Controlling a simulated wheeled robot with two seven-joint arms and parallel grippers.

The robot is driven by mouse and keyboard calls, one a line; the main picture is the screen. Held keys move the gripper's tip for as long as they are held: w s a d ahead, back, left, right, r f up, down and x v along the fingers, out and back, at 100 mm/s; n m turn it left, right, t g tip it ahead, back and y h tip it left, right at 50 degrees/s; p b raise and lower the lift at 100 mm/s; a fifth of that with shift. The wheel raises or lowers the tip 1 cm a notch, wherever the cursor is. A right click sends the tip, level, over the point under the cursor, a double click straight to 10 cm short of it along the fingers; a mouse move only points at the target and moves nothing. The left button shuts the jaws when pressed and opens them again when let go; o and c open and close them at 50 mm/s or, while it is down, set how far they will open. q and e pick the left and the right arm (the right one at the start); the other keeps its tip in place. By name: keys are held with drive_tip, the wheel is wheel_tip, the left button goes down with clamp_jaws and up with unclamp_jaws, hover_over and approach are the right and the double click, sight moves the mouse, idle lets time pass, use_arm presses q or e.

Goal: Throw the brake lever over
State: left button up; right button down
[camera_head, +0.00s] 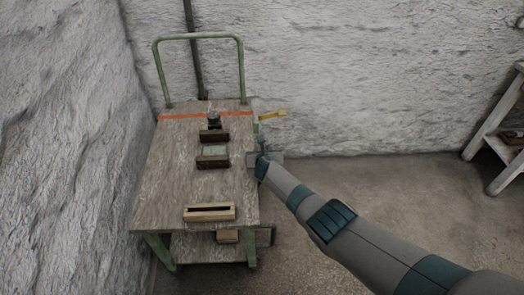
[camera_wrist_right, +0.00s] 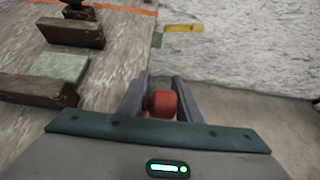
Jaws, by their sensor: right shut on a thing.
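A wooden-topped cart (camera_head: 170,165) with a green frame stands against the wall. My right gripper (camera_head: 262,148) is at the cart's right edge, about halfway along it. In the right wrist view my right gripper (camera_wrist_right: 161,92) is shut on a red knob (camera_wrist_right: 163,104), which looks like the grip of the brake lever. The rest of the lever is hidden behind my gripper. A yellow piece (camera_head: 272,115) sticks out to the right of the cart beyond my gripper; it also shows in the right wrist view (camera_wrist_right: 183,28). My left gripper is out of view.
On the cart top stand two dark blocks (camera_head: 213,162) with a pale green pad (camera_head: 215,151) between them, a dark object (camera_head: 214,119) and a slotted wooden block (camera_head: 209,212). An orange line (camera_head: 180,116) crosses the far end. Floor right of the cart is clear.

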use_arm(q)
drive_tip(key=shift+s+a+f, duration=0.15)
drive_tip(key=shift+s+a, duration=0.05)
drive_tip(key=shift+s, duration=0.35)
use_arm(e)
drive_tip(key=shift+w+d+f, duration=0.1)
drive_tip(key=shift+w+d, duration=0.4)
drive_tip(key=shift+w+g, duration=0.1)
drive_tip(key=shift+g, duration=0.3)
drive_tip(key=shift+f, duration=0.1)
drive_tip(key=c, duration=1.4)
unclamp_jaws()
drive_tip(key=shift+d, duration=0.1)
drive_tip(key=shift+a, duration=0.3)
